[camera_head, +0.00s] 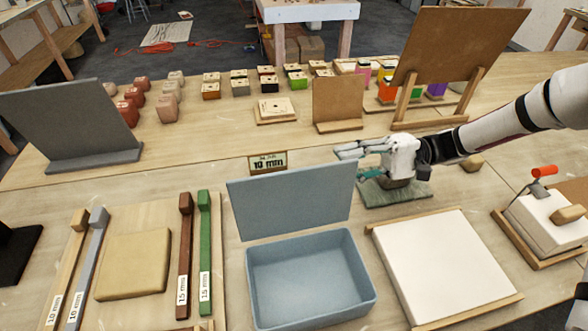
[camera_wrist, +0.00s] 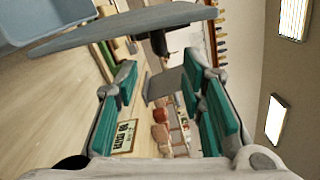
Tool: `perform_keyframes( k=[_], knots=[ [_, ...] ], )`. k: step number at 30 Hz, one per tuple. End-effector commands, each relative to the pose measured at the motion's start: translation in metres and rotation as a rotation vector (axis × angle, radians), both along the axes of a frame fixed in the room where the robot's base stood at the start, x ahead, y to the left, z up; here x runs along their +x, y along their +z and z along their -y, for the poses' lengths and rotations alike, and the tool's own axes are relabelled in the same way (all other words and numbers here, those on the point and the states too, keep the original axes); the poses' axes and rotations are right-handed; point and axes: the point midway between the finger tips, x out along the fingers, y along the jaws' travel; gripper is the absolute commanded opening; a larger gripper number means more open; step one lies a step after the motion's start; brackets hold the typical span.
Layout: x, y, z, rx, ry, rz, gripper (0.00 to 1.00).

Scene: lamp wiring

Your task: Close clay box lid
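The clay box (camera_head: 312,325) is a blue-grey open tray at the front middle in the head view, and it looks empty. Its lid (camera_head: 295,203) stands up from the back edge, raised open. In the wrist view the lid (camera_wrist: 125,27) shows nearly edge-on at the top, with part of the box (camera_wrist: 38,18) at the top left corner. My gripper (camera_head: 351,164) is behind and beside the lid's upper right corner, pointing left. Its teal-padded fingers are spread in the wrist view (camera_wrist: 162,80), with nothing between them. I cannot tell whether it touches the lid.
A small label stand (camera_head: 268,162) stands behind the lid. A green slab (camera_head: 390,194) lies under my gripper. A white slab on a wooden board (camera_head: 440,265) is right of the box. Green and brown sticks (camera_head: 204,245) lie left. An upright brown board (camera_head: 338,100) stands behind.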

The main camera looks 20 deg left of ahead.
Motion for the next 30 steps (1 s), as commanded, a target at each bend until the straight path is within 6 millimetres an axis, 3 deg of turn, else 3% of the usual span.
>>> perform_keyframes(
  k=[9,15,21,30],
  knots=[
    [-0.038,0.002,-0.053,0.000,0.004,-0.002,0.36],
    [-0.053,0.002,-0.079,0.000,0.002,-0.003,0.36],
    [-0.060,0.001,-0.090,0.000,0.000,0.000,0.36],
    [-0.060,0.000,-0.092,0.000,0.000,0.000,0.36]
  ],
)
